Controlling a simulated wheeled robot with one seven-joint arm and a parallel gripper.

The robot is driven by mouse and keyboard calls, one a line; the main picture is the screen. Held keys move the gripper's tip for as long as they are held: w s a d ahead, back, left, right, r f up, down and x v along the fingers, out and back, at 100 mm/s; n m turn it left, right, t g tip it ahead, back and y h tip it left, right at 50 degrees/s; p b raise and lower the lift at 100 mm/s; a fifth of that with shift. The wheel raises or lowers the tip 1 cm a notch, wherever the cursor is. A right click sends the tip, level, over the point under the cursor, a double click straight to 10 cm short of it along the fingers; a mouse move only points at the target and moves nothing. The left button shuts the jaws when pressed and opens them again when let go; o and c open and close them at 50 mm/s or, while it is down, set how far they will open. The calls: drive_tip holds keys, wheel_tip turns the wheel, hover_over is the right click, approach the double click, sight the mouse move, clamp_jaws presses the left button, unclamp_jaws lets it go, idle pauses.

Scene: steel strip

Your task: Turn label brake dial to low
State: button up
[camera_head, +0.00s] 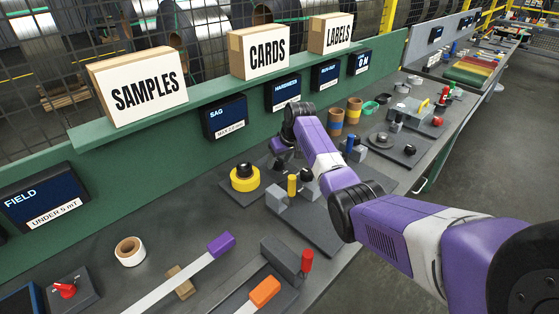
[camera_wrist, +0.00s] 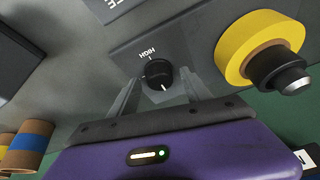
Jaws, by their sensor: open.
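The label brake dial (camera_wrist: 157,78) is a round black knob with a white mark on a dark grey plate, seen in the wrist view. The word HIGH stands beside a tick on its far side. The knob's white mark faces toward my gripper, away from HIGH. No LOW marking is visible. My gripper (camera_wrist: 160,84) is open, with one finger on each side of the knob; contact cannot be told.
The yellow roll on its black spindle (camera_wrist: 291,80) stands close to the right of the dial in the wrist view. A block with a yellow-topped post (camera_head: 292,186) stands near my arm. Brown rolls (camera_head: 336,118) stand farther along the bench. The green back wall (camera_head: 160,165) carries small screens.

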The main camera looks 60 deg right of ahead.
drive_tip(key=shift+f, duration=0.1)
clamp_jaws()
